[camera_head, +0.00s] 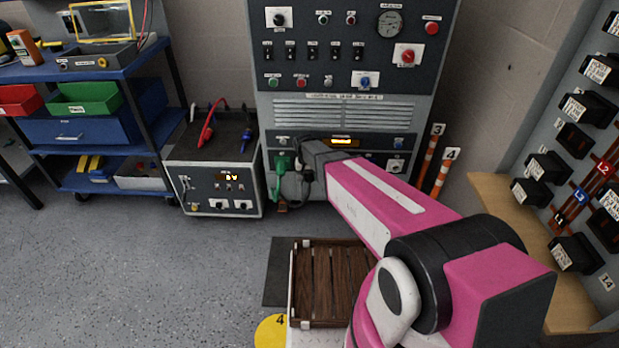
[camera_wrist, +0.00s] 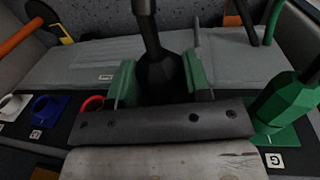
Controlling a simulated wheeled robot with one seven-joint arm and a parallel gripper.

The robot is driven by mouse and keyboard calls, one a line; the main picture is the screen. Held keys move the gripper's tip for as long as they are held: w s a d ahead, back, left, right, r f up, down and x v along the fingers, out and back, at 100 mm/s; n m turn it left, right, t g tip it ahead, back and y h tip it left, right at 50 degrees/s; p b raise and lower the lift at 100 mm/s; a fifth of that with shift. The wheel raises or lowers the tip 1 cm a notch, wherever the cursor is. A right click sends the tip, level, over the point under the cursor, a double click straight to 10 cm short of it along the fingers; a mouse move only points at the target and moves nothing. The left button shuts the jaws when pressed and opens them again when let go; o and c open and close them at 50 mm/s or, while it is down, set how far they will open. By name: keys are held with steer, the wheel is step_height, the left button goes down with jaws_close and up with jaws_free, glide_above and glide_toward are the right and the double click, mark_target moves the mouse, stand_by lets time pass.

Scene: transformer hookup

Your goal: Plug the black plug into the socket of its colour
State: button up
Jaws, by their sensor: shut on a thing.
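My gripper (camera_wrist: 160,84) is shut on the black plug (camera_wrist: 164,72) in the wrist view, with a green-tipped finger on each side. A thick dark cable rises from the plug. The plug's lower end is hidden behind the dark bar of my gripper, so I cannot tell whether it touches a socket. A socket strip runs below, with a red socket (camera_wrist: 92,104), a blue socket (camera_wrist: 50,107) and a white socket (camera_wrist: 14,106) to the left. No black socket shows. In the head view my arm reaches the cabinet's lower front, and the plug cannot be made out.
A green plug (camera_wrist: 283,104) stands just right of my gripper, by the label G, and also shows in the head view (camera_head: 283,170). The grey control cabinet (camera_head: 340,110) stands ahead. A wheeled test unit (camera_head: 215,170) is left of it. A wooden pallet (camera_head: 330,285) lies nearer.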

steer(key=shift+w, duration=1.7)
stand_by(0.3)
steer(key=o, duration=1.2)
steer(key=shift+r, duration=0.15)
steer(key=shift+a+r, duration=0.2)
steer(key=shift+r, duration=1.5)
steer(key=shift+a+r, duration=0.2)
steer(key=shift+r, duration=1.45)
step_height(320, 180, up, 10)
steer(key=a, duration=0.1)
steer(key=shift+y, duration=0.7)
steer(key=s+d+f, duration=0.1)
steer(key=s+d, duration=0.6)
steer(key=s+d+f, duration=0.1)
steer(key=s+d, duration=1.3)
steer(key=s, duration=0.1)
steer(key=shift+f, duration=0.4)
